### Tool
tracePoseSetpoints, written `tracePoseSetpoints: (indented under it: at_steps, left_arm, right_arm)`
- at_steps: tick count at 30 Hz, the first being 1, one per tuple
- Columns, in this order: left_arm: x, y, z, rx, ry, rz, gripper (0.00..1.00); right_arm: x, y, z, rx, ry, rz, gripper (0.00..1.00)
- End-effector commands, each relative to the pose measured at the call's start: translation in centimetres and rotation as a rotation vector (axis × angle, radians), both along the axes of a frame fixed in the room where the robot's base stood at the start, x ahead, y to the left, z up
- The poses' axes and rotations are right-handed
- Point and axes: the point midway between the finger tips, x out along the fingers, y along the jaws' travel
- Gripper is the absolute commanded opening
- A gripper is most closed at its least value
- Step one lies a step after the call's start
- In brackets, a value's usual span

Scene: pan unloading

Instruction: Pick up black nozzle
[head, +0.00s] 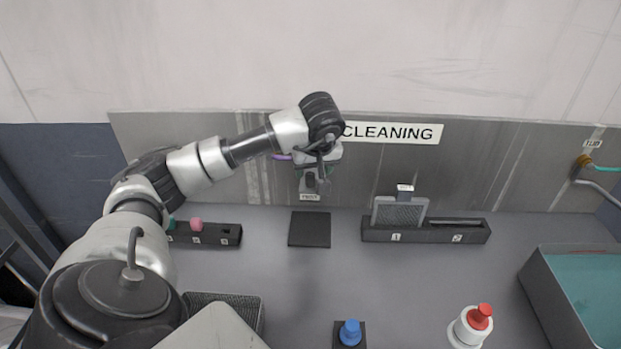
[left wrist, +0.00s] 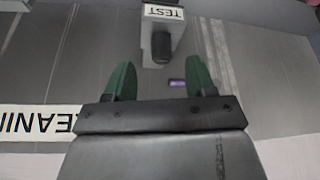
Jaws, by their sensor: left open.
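A black nozzle-like cylinder (head: 310,181) stands at the wall-mounted station marked TEST (head: 309,196). In the left wrist view the black cylinder (left wrist: 161,46) lies just beyond the fingertips, between their lines, beside the TEST label (left wrist: 163,12). My left gripper (head: 318,172) is above and in front of that station, partly overlapping it in the head view. In the left wrist view its two green fingers (left wrist: 160,72) are apart, with nothing between them. My right gripper is not in view.
A dark rack (head: 225,236) with green and pink pieces sits left of a flat black pad (head: 309,229). A two-slot holder (head: 375,236) stands to the right. A blue-topped piece (head: 350,332), a red-topped white bottle (head: 469,328) and a teal-filled basin (head: 540,290) are nearer.

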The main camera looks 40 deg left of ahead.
Motion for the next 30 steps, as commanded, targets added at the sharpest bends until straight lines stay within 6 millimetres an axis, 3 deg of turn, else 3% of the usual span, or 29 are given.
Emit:
tracePoseSetpoints:
  at_steps: [3,7,16,27,30]
  left_arm:
    - [0.0,0.5,-1.5,0.0,0.007,0.0,0.56]
    - [0.5,1.0,-3.2,-0.001,0.004,0.0,0.56]
    - [0.6,1.1,-3.7,0.0,0.0,-0.001,0.56]
    - [0.6,1.1,-3.7,0.0,0.0,0.0,0.0]
    - [0.6,1.1,-3.7,0.0,0.0,0.0,0.0]
  right_arm:
    - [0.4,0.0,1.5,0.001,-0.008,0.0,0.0]
    - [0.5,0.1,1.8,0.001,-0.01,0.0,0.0]
    - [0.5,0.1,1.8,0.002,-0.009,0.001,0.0]
    - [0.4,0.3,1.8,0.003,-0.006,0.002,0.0]
    - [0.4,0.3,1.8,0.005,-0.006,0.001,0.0]
